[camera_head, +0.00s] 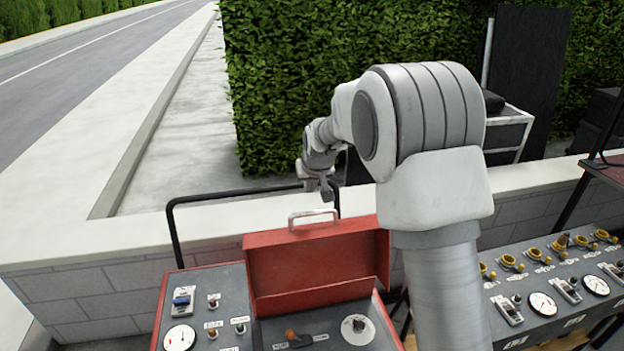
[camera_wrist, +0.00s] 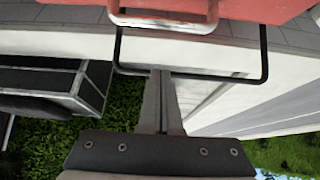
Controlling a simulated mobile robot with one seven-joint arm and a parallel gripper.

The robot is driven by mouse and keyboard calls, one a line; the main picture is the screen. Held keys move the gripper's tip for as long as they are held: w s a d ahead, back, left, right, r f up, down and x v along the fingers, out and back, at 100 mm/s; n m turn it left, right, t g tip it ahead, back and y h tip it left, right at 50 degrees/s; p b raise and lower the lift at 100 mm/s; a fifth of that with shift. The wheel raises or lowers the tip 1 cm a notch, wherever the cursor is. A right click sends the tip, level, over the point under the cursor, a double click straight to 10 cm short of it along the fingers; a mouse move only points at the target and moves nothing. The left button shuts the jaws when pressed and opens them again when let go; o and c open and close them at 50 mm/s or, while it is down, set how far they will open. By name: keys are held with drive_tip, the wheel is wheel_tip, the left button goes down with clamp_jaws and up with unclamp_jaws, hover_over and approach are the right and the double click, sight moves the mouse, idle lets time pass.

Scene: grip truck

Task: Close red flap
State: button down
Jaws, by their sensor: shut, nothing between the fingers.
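The red flap (camera_head: 312,262) stands raised at the back of a grey control panel (camera_head: 222,285). A metal handle (camera_head: 313,216) sits on its top edge. The open area in front of the flap shows an orange-brown lever (camera_head: 292,336) and a round dial (camera_head: 358,328). My gripper (camera_head: 328,196) is shut and empty, just behind and above the flap's top edge, near the handle. In the wrist view, my gripper's fingers (camera_wrist: 161,76) are together, pointing towards the red flap (camera_wrist: 250,8) and its handle (camera_wrist: 160,20); a gap shows between fingertips and handle.
A black rail (camera_head: 172,235) rises behind the panel, close to my gripper. A low white-topped wall (camera_head: 215,235) runs behind it. A second panel (camera_head: 555,285) with several yellow-ringed connectors stands at the right. My arm hides part of the space between.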

drive_tip(key=shift+s+d+f+p, duration=0.1)
drive_tip(key=shift+s+f+p, duration=0.3)
drive_tip(key=shift+f, duration=0.6)
drive_tip(key=shift+s+d+f+p, duration=0.1)
drive_tip(key=shift+s+f, duration=0.45)
drive_tip(key=shift+f, duration=0.45)
drive_tip(key=shift+s, duration=0.1)
